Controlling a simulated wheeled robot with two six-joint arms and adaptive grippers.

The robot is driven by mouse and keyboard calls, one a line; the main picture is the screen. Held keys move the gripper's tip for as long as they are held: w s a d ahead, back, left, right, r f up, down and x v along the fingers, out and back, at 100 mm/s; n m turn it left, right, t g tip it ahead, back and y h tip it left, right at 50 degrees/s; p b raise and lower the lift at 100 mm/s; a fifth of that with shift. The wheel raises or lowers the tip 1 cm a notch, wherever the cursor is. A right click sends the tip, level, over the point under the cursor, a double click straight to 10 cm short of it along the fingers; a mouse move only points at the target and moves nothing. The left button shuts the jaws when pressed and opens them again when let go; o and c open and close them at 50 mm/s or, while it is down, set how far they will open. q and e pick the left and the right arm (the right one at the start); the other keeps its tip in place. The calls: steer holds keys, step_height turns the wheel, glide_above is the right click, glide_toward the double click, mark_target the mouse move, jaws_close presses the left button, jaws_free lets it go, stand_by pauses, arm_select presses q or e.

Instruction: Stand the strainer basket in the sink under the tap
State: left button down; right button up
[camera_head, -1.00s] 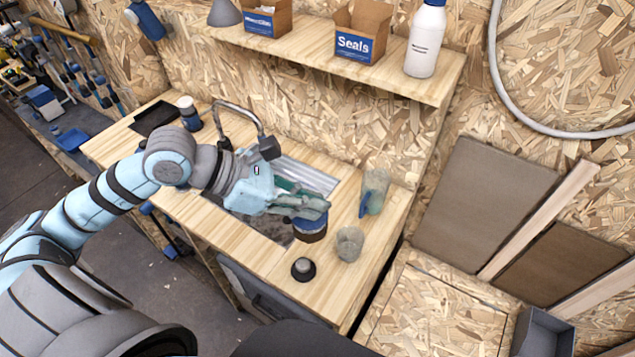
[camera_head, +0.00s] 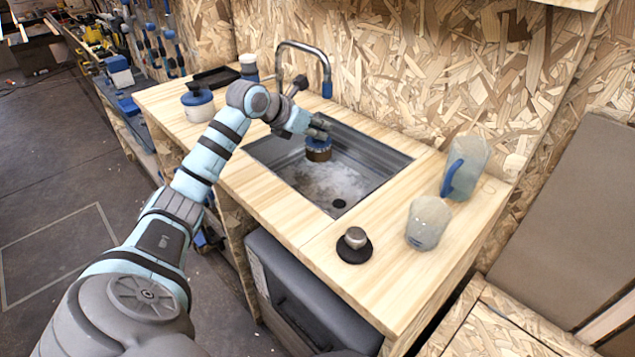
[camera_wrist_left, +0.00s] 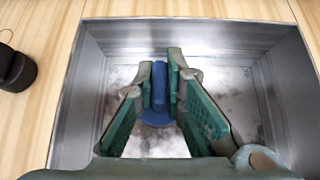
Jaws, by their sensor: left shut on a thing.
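The strainer basket (camera_head: 318,153), brown-sided with a blue top, is in my left gripper (camera_head: 318,128). The gripper is shut on its blue upright part, which shows between the green fingers in the left wrist view (camera_wrist_left: 158,88). The basket is over the sink (camera_head: 377,152), near its back edge; I cannot tell whether it touches the bottom. The tap (camera_head: 302,45) arches up behind the sink, its blue-tipped spout (camera_head: 327,89) just behind and right of the gripper. My right gripper is not in view.
Two translucent jugs (camera_head: 430,222) (camera_head: 467,165) and a knob on a black disc (camera_head: 354,246) stand on the counter right of the sink. A blue-lidded pot (camera_head: 198,104), a jar (camera_head: 248,67) and a black tray (camera_head: 214,78) stand left. The front sink floor is clear.

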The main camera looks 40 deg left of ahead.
mark_target(318, 157)
arm_select(q)
step_height(318, 157, down, 8)
steer(key=shift+f+b, duration=0.25)
steer(key=shift+b, duration=0.65)
steer(key=shift+f, duration=0.15)
steer(key=c, duration=1.7)
jaws_free()
steer(key=shift+o, duration=0.2)
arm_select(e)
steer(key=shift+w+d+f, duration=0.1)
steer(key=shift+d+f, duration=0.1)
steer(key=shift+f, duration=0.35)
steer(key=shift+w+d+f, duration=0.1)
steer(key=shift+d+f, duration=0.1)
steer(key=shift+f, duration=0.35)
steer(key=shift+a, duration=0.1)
